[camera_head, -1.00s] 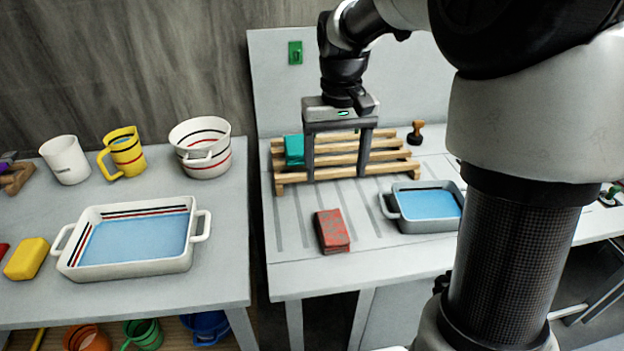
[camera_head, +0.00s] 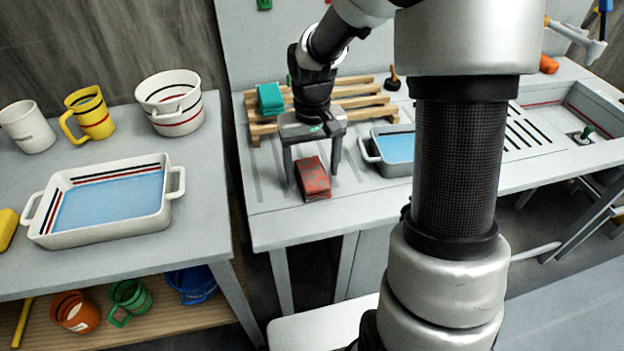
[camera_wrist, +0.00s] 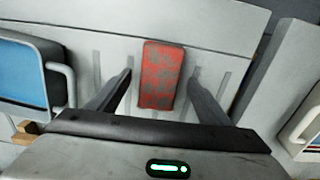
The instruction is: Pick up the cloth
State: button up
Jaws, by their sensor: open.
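The cloth looks to be the folded red piece with grey patches (camera_head: 313,178), lying flat on the right-hand counter near its front edge. In the wrist view the red cloth (camera_wrist: 162,75) lies between and just beyond the two fingers. My gripper (camera_head: 314,178) is open, with one finger on each side of the cloth in the head view. In the wrist view the gripper (camera_wrist: 160,85) has bare counter showing between each finger and the cloth. I cannot tell how high the fingertips are above the counter.
A wooden slatted rack (camera_head: 355,100) with a teal folded piece (camera_head: 270,98) stands behind my gripper. A grey basin of blue water (camera_head: 372,147) is close on the right. The left table (camera_head: 100,275) holds a white basin (camera_head: 150,222) and several cups. A gap separates the tables.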

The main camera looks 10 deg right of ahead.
aim_at(312, 172)
jog(key=shift+f, duration=0.8)
jog(key=c, duration=1.1)
notch_tip(312, 172, up, 10)
jog(key=shift+r+p, duration=0.1)
jog(key=shift+p, duration=0.75)
